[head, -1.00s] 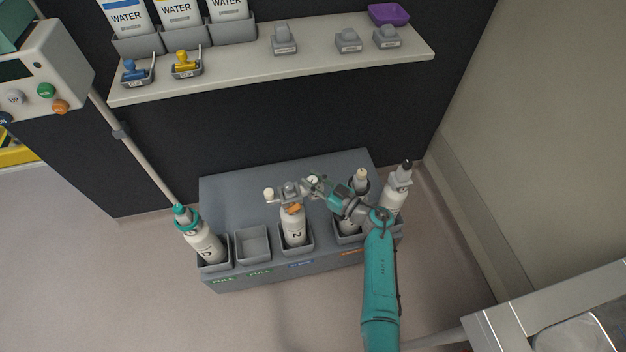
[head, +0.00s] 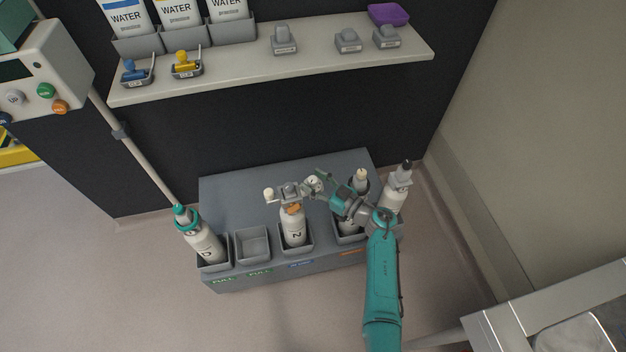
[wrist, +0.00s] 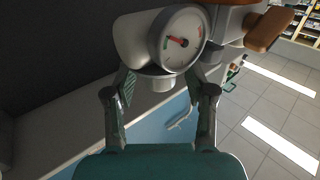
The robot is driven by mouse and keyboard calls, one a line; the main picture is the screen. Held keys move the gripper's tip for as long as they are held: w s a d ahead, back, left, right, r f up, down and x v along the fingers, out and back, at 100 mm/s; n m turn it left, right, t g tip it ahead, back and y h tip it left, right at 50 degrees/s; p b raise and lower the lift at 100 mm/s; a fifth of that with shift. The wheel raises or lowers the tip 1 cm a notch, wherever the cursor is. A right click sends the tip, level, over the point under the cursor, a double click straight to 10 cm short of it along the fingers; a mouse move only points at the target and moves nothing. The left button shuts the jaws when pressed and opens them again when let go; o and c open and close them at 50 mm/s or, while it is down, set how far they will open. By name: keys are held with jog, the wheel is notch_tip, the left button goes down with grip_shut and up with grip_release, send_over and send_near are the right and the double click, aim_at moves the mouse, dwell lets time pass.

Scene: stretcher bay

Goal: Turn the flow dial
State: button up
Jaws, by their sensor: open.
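In the head view a white bottle (head: 293,228) stands upright in a middle cup of the grey rack. Its top carries a grey regulator (head: 291,190) with a pale knob (head: 268,194) at left, a round gauge (head: 313,184) at right and an orange part (head: 293,208) in front. Which part is the flow dial I cannot tell for sure. My gripper (head: 321,184) is at the regulator's right end. In the wrist view my gripper (wrist: 162,98) is open, its fingers below the gauge (wrist: 182,40), with a short grey stub (wrist: 162,84) between them. Contact is unclear.
The grey rack (head: 232,190) also holds a teal-topped bottle (head: 204,243) at left, an empty cup (head: 253,245), and bottles at right (head: 395,194), partly behind my arm. A shelf (head: 250,75) hangs above. A metal-edged stretcher (head: 500,325) is at lower right.

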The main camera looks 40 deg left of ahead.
jog(key=d, duration=1.1)
jog(key=shift+s, duration=0.15)
jog(key=shift+d, duration=0.15)
jog(key=s+d+r+m+t+h, duration=0.1)
jog(key=s+d+m+t+h, duration=0.4)
jog(key=s+d+t, duration=0.65)
jog(key=s+d+r+m+t+h, duration=0.2)
jog(key=s+d+m+t, duration=0.55)
jog(key=d, duration=0.65)
jog(key=s+d+r+m+g+h, duration=0.2)
jog(key=s+d+r+h, duration=0.3)
jog(key=s, duration=0.5)
jog(key=s+d+r+m+g+h, duration=0.2)
jog(key=s+d+r+h, duration=0.3)
jog(key=s, duration=0.5)
jog(key=d+m+h, duration=0.1)
jog(key=d, duration=0.1)
jog(key=shift+s+d+r+g, duration=0.15)
jog(key=shift+d+r+g, duration=0.15)
jog(key=shift+d, duration=0.1)
